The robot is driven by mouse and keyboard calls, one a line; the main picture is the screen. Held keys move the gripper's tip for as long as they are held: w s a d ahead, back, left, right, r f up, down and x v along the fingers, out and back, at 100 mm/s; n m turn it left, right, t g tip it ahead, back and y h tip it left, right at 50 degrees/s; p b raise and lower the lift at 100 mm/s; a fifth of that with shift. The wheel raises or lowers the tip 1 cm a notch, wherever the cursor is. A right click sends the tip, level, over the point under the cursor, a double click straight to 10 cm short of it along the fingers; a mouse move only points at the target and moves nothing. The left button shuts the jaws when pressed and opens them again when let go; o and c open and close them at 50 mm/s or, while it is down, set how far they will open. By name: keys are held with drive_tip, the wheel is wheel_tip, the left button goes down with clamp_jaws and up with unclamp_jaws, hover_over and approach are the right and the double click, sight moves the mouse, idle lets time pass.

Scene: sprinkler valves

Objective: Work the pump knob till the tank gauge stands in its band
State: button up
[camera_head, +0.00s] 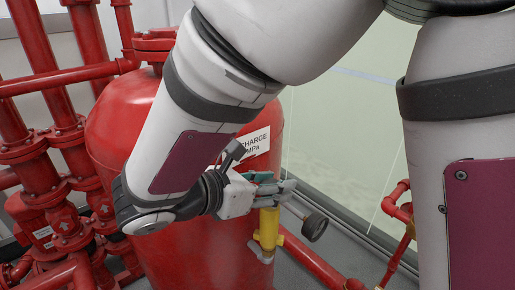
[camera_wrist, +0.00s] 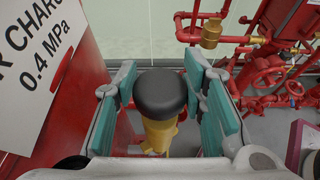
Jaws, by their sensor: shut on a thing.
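A black round-topped knob (camera_wrist: 160,93) sits on a yellow valve body (camera_wrist: 160,132) in the wrist view. My gripper (camera_head: 277,190) is shut on the black knob, with its teal pads on either side of it. In the head view the yellow body (camera_head: 268,228) stands below my fingers, against the red tank (camera_head: 210,250), and the knob is hidden. A dark round part (camera_head: 314,227), perhaps the gauge, sticks out to the right of the yellow body. I cannot see a dial face, needle or band.
A white sign (camera_wrist: 38,55) on the tank reads 0.4 MPa. Red pipes (camera_head: 90,50) crowd the left. Thinner red pipework with a brass fitting (camera_wrist: 211,33) stands at the right. A pale wall (camera_head: 345,120) is behind, and grey floor shows between.

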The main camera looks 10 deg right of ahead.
drive_tip(key=shift+r+p, duration=0.5)
drive_tip(key=shift+r, duration=1.25)
drive_tip(key=o, duration=1.3)
drive_tip(key=shift+a, duration=0.1)
drive_tip(key=p+v, duration=0.2)
drive_tip(key=v, duration=0.4)
